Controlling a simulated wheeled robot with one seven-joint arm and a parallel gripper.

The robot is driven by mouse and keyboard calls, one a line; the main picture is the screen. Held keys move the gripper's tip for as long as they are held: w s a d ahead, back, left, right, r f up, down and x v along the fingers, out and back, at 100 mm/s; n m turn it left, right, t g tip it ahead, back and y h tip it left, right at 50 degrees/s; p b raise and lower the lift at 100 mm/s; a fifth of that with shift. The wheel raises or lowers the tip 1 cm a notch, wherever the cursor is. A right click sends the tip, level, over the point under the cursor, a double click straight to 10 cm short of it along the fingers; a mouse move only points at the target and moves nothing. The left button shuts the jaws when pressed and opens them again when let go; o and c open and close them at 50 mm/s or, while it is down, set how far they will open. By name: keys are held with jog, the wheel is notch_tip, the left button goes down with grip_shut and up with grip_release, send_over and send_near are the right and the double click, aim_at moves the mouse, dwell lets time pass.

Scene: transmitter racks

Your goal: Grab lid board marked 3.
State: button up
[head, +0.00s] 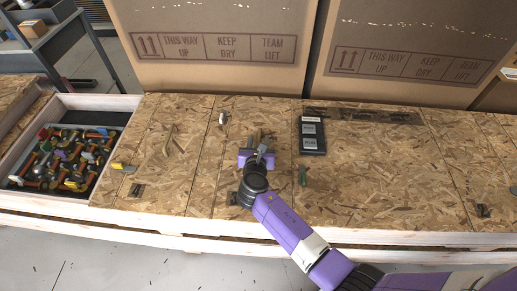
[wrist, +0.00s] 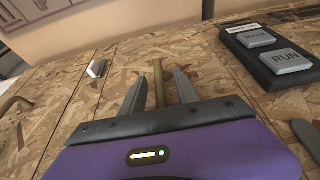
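Several chipboard lid boards cover the long crate. My gripper (head: 258,155) is over the lid board (head: 235,190) just left of the black button box. No number 3 is legible on any board. In the wrist view, a brass handle (wrist: 158,85) stands up from this board between the two grey fingers of my gripper (wrist: 160,92). The fingers are apart, with a gap on each side of the handle. A second lid board (head: 150,180) lies to the left, with its own brass handle (head: 168,140).
A black button box (head: 312,135) lies right of my gripper; RUN shows on one button (wrist: 291,60). A small white-faced piece (wrist: 97,68) stands on the boards. An open bay (head: 60,160) with many coloured-handled tools is at far left. Large cartons (head: 215,70) stand behind.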

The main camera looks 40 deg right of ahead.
grip_shut()
dwell(1.4)
jog(key=shift+w+r, duration=0.1)
jog(key=shift+r, duration=0.05)
